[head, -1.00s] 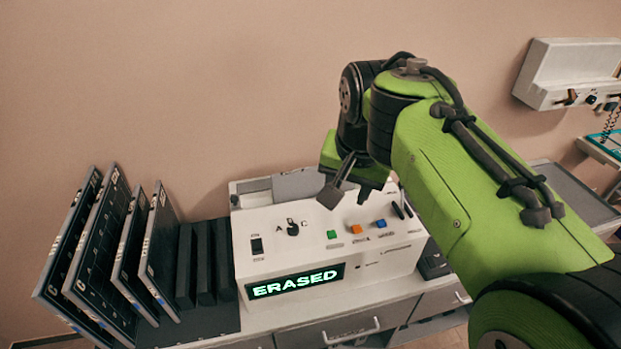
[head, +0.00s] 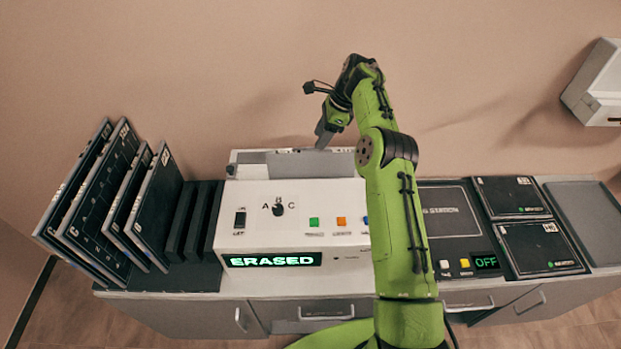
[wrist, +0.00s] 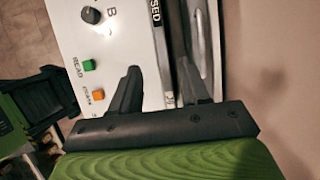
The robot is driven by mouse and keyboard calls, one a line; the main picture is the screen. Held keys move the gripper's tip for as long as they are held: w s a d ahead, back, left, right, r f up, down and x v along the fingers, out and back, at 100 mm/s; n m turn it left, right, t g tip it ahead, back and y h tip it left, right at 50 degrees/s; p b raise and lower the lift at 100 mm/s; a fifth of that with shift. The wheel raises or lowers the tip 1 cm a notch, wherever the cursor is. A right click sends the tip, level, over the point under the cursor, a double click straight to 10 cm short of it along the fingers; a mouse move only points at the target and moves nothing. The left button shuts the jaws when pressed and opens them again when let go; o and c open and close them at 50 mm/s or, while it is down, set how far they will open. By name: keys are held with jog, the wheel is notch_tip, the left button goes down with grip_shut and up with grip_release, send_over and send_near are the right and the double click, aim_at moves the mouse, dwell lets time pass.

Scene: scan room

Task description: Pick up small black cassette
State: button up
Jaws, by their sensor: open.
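Two flat black cassettes lie on the right of the counter, a rear one (head: 512,196) and a front one (head: 540,247). Larger dark panels (head: 97,195) and smaller ones (head: 152,212) lean upright in the rack at left. I cannot tell which is the small black cassette. My gripper (head: 323,136) is open, above the rear of the white ERASED machine (head: 290,196). In the wrist view, my gripper (wrist: 160,67) has its fingers spread over the machine's rear edge, by a dark strip and a pale metallic strip. No cassette is clearly held.
The machine has a knob (head: 278,208), a green button (head: 314,222) and an orange button (head: 341,221). A station showing OFF (head: 486,262) is to its right, then an empty grey tray (head: 597,215). A white wall box (head: 600,85) hangs at upper right. The wall is close behind.

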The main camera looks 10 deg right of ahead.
aim_at(310, 159)
jog(key=x, duration=1)
jog(key=shift+w+d+f, duration=0.2)
jog(key=shift+f, duration=0.15)
grip_shut()
jog(key=shift+r, duration=0.15)
dwell(0.6)
